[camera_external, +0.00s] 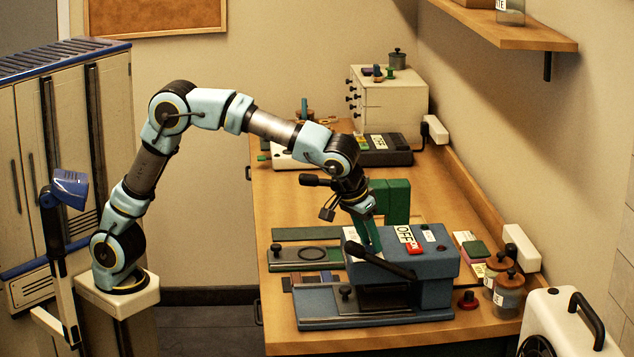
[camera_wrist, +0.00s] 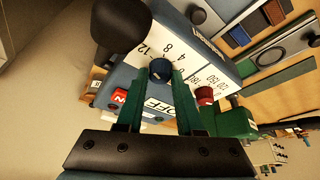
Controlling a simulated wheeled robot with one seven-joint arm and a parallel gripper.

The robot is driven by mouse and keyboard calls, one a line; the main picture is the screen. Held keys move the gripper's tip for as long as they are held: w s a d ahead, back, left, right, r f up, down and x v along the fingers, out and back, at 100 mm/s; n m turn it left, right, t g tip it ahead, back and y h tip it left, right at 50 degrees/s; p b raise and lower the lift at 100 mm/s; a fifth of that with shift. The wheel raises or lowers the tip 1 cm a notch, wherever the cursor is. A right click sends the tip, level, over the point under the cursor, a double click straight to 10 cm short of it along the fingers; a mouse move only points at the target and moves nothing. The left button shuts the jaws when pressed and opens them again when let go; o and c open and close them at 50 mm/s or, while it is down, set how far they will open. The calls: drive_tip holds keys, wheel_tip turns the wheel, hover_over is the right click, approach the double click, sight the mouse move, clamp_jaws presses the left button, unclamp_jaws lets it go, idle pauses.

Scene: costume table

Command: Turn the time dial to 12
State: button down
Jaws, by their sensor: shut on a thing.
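The blue-grey press (camera_external: 435,262) stands on the wooden table, with a black lever handle (camera_external: 380,262) across its front. In the wrist view the time dial (camera_wrist: 160,68) is a small blue knob beside a white scale marked 4, 8 and 12 (camera_wrist: 165,48). My gripper (camera_external: 371,247) reaches down to the top of the press. In the wrist view its green fingers (camera_wrist: 160,80) are shut on the time dial. The dial's pointer mark is too small to read. In the external view the dial is hidden by the fingers.
The lever's black knob (camera_wrist: 120,22) is near the left finger. A red switch (camera_external: 413,246) and OFF label are on the press. Glass jars (camera_external: 508,292) stand right of it.

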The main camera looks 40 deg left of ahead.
drive_tip(key=c, duration=0.5)
unclamp_jaws()
drive_tip(key=shift+c, duration=0.2)
drive_tip(key=b+v, duration=0.1)
drive_tip(key=v, duration=0.9)
drive_tip(key=shift+s+r, duration=0.2)
drive_tip(key=shift+r, duration=0.15)
